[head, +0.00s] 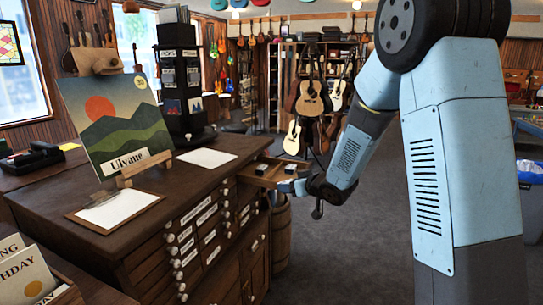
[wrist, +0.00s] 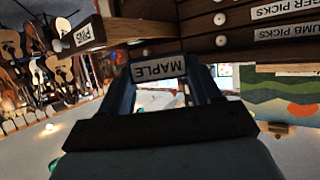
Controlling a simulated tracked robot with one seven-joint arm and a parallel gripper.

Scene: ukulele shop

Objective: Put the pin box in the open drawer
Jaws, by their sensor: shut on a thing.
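A small pin box (wrist: 158,69) with a white label reading "MAPLE" sits between the two blue fingers of my gripper (wrist: 163,82) in the wrist view. The fingers are shut on it. In the head view my gripper (head: 292,186) is at the open drawer (head: 262,181), close to its outer end. Small dark boxes with pale tops show at the drawer, one at its left part (head: 263,168). I cannot tell in the head view which is the held one. The drawer front with a "PINS" label (wrist: 83,35) and a white knob shows in the wrist view. The drawer's floor is mostly hidden.
The open drawer belongs to a dark wooden cabinet (head: 150,245) with several labelled shut drawers. On its top stand an easel picture (head: 118,125), a card rack (head: 180,85) and papers. A barrel (head: 281,232) stands beneath the drawer.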

